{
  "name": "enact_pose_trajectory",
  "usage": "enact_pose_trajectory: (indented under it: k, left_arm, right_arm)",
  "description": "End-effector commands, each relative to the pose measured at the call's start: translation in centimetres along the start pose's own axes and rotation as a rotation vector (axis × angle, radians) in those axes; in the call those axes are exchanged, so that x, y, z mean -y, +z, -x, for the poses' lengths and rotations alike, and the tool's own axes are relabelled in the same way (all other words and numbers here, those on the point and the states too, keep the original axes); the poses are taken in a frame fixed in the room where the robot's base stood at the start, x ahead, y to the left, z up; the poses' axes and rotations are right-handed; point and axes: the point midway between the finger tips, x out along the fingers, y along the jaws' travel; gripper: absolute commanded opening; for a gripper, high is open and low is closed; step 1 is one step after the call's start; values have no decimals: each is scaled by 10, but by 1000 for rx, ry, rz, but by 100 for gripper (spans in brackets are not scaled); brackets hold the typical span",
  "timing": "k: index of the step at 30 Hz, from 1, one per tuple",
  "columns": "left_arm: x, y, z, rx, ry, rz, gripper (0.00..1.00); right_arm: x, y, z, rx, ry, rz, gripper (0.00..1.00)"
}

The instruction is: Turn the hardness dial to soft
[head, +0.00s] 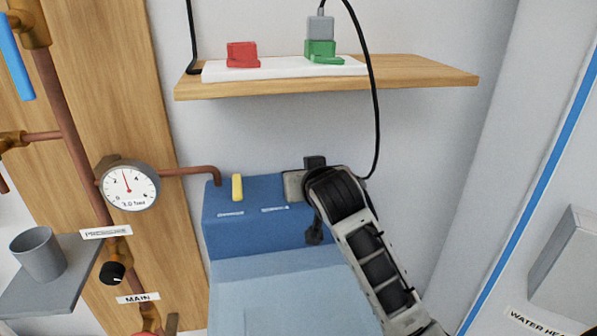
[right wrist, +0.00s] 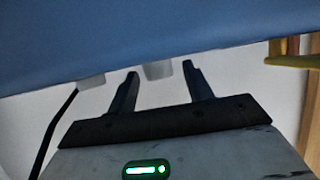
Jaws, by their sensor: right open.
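A blue cabinet (head: 265,235) with a lighter blue lower front (head: 275,280) stands against the wall in the head view. A yellow lever (head: 237,187) stands upright on its left part, above a small white label (head: 230,214). A second label (head: 275,209) sits to its right. Both are too small to read. I cannot make out a dial on the cabinet; my right arm covers its right part. In the right wrist view my right gripper (right wrist: 159,70) is open and empty, its fingers close to the blue surface (right wrist: 150,40). My left gripper is not in view.
At left are a gauge (head: 130,186), a black knob (head: 114,273), copper pipes and a grey cup (head: 38,254).

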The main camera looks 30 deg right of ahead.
Motion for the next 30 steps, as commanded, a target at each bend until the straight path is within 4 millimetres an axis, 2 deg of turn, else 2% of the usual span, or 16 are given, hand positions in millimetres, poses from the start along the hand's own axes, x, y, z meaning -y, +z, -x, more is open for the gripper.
enact_pose_trajectory:
  k: [8,12,13,20,30]
  left_arm:
    - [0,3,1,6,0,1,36]
    - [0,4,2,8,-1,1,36]
    - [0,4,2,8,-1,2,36]
    - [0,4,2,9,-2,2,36]
    - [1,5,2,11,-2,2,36]
  right_arm:
    - [-1,0,-1,1,1,0,51]
    - [0,0,-1,1,1,0,12]
    - [0,0,-1,1,1,0,6]
    - [-2,1,-1,2,-26,13,6]
    - [-7,0,-2,1,-273,121,6]
